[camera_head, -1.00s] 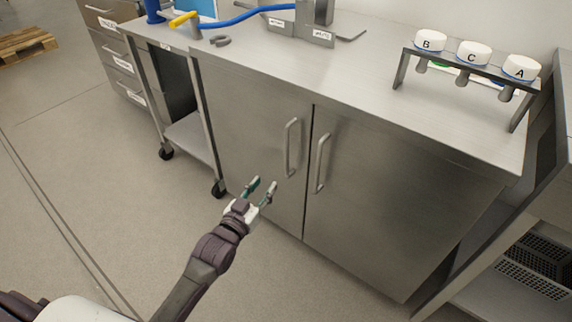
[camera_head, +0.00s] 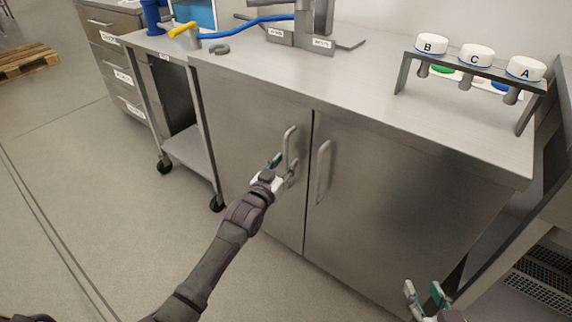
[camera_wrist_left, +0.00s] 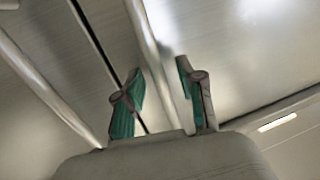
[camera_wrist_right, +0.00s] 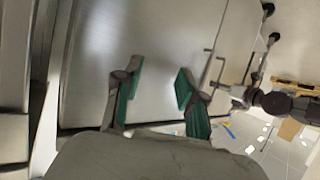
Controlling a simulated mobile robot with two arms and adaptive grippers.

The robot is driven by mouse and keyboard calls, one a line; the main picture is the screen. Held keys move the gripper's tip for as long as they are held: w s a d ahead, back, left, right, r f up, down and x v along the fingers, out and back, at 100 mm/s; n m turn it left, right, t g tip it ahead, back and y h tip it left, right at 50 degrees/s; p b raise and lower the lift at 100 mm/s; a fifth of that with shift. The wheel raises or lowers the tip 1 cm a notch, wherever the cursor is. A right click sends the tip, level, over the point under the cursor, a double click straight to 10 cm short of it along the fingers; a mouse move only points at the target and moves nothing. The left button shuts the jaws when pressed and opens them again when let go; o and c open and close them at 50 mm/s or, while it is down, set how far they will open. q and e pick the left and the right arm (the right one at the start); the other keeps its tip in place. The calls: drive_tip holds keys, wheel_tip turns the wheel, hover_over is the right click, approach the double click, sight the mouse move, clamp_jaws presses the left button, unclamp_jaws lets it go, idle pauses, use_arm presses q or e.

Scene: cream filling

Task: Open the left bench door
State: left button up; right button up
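The left bench door (camera_head: 243,130) is a steel panel, closed flush beside the right bench door (camera_head: 400,205). Its vertical bar handle (camera_head: 290,141) is near the door's right edge. My left gripper (camera_head: 284,165) is at the lower part of this handle. In the left wrist view the handle bar (camera_wrist_left: 150,45) runs between the two open green-padded fingers (camera_wrist_left: 160,95); contact cannot be told. My right gripper (camera_head: 427,293) is open and empty, low in front of the right door. Its open fingers also show in the right wrist view (camera_wrist_right: 155,90).
The right door has its own handle (camera_head: 323,171) close beside the left one. On the bench top stand a rack (camera_head: 475,72) with dispensers B, C and A, and a grey machine (camera_head: 310,28). A wheeled cart (camera_head: 185,145) stands left of the bench. Floor in front is clear.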

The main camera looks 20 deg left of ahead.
use_arm(q)
drive_tip(key=shift+w, duration=0.5)
clamp_jaws()
